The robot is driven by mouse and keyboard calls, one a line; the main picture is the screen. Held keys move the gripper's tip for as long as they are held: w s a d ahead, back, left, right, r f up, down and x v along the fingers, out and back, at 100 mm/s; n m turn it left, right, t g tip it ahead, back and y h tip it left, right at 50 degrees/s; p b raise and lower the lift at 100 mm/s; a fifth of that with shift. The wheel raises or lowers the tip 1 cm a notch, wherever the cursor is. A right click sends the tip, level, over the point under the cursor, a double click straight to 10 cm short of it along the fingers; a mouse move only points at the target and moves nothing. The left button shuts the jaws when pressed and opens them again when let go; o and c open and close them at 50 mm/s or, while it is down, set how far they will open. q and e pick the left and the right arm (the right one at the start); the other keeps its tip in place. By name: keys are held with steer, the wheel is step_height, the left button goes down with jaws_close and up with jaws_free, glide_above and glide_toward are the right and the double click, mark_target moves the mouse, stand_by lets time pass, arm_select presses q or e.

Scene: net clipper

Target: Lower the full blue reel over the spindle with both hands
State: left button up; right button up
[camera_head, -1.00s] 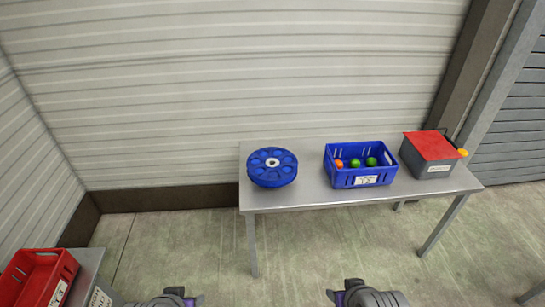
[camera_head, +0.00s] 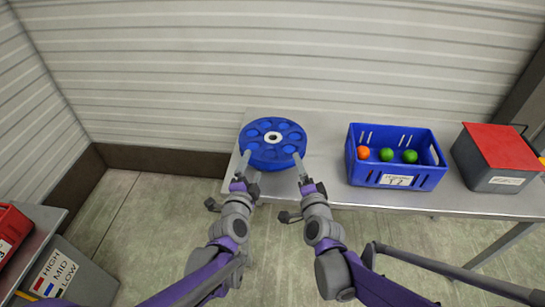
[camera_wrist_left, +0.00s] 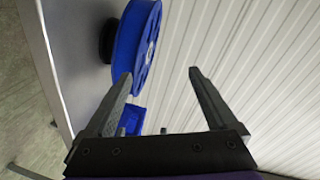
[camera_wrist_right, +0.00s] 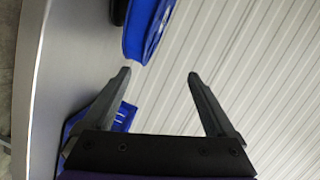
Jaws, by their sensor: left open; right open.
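The blue reel (camera_head: 272,140) lies flat near the left end of the grey table, with round pockets in its face and a pale ring at its centre. A dark round base (camera_wrist_left: 107,40) shows beneath it in the left wrist view. I cannot tell whether a spindle is in its centre. My left gripper (camera_head: 245,168) is open at the reel's near left edge. My right gripper (camera_head: 302,166) is open at its near right edge. In the left wrist view (camera_wrist_left: 160,74) and right wrist view (camera_wrist_right: 160,73), nothing is between the fingers.
A blue crate (camera_head: 412,178) with orange and green balls stands right of the reel on the table (camera_head: 330,140). Farther right is a grey box with a red lid (camera_head: 497,148). A red crate (camera_head: 12,226) and a HIGH/MID/LOW bin (camera_head: 85,280) are at lower left. A ribbed wall stands behind.

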arm_select(q)
steer(key=m+t+y+b, duration=0.2)
steer(key=b, duration=0.1)
glide_toward(254, 150)
steer(key=shift+w+d+f, duration=0.2)
steer(key=shift+w+f, duration=0.65)
steer(key=shift+f, duration=0.05)
arm_select(e)
steer(key=w+f+m, duration=0.1)
steer(key=f, duration=0.1)
steer(key=w+f+m+t+h, duration=0.1)
steer(key=w+f+m, duration=0.1)
steer(key=w+f+m+h, duration=0.1)
steer(key=f, duration=0.1)
steer(key=shift+w+d+f+t, duration=0.2)
steer(key=shift+f+t, duration=0.1)
steer(key=shift+t, duration=0.1)
arm_select(q)
steer(key=shift+a+f+y, duration=0.1)
steer(key=shift+f+y, duration=0.15)
steer(key=shift+y, duration=0.05)
arm_select(e)
steer(key=shift+f+m, duration=0.2)
steer(key=shift+m, duration=0.2)
arm_select(q)
steer(key=shift+a+r, duration=0.1)
arm_select(e)
steer(key=shift+r, duration=0.15)
